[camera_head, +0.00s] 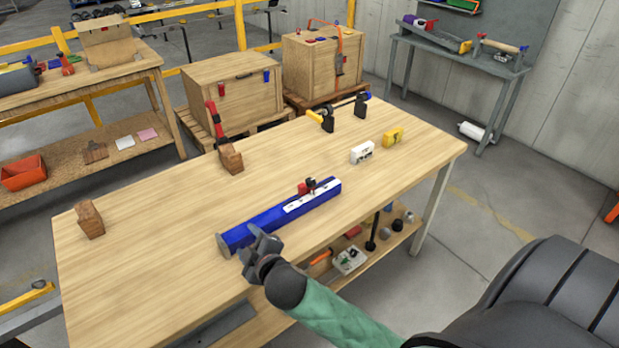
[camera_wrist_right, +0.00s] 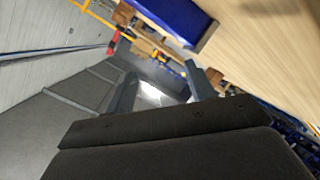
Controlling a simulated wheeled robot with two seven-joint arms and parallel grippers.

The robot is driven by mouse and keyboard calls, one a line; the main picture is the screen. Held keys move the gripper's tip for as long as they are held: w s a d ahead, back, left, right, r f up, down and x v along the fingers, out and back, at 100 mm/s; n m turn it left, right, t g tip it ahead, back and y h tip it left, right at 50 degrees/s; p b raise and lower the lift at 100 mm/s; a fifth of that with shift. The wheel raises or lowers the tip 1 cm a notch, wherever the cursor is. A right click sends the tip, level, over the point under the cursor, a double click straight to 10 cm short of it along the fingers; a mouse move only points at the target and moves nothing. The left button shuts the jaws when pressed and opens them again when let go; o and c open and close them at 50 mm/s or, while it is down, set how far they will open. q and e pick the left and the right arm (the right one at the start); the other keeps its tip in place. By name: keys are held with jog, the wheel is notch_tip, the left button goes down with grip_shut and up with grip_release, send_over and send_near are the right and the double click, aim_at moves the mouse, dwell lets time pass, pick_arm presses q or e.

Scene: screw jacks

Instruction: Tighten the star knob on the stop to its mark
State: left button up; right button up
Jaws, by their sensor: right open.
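A blue bar (camera_head: 275,220) with a white strip (camera_head: 312,197) along it lies on the workbench. A small red stop (camera_head: 303,189) with a dark knob (camera_head: 311,183) sits on the bar towards its far right end. The knob's shape and any mark are too small to make out. My right gripper (camera_head: 261,246) is open and empty by the bar's near left end, well away from the knob. In the right wrist view the two fingers stand apart with nothing between them, and the blue bar (camera_wrist_right: 175,18) shows beyond them at the top. My left gripper is not in view.
Bare wood lies left of the bar. A lower shelf carries small items.

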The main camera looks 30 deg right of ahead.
jog(key=w+a+r+n+t+y, duration=0.2)
jog(key=w+a+r+n+y, duration=0.2)
jog(key=a+r+n+y, duration=0.25)
jog(key=w+a+r+n+t+y, duration=0.1)
jog(key=w+a+r+n+y, duration=0.3)
jog(key=r+n, duration=0.45)
jog(key=n+g+h, duration=1.1)
jog(key=n+g, duration=0.6)
jog(key=n, duration=1.3)
send_over(311, 180)
notch_tip(311, 180, down, 8)
jog(key=shift+a+f, duration=0.1)
jog(key=shift+f, duration=0.15)
notch_tip(311, 180, down, 2)
jog(key=shift+s+f+p, duration=0.1)
jog(key=shift+f+p, duration=0.1)
jog(key=shift+p, duration=0.45)
pick_arm(q)
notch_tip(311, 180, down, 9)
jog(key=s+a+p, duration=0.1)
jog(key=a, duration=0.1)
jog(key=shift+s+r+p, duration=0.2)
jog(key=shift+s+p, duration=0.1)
jog(key=shift+p, duration=0.05)
pick_arm(e)
jog(key=shift+f, duration=2.55)
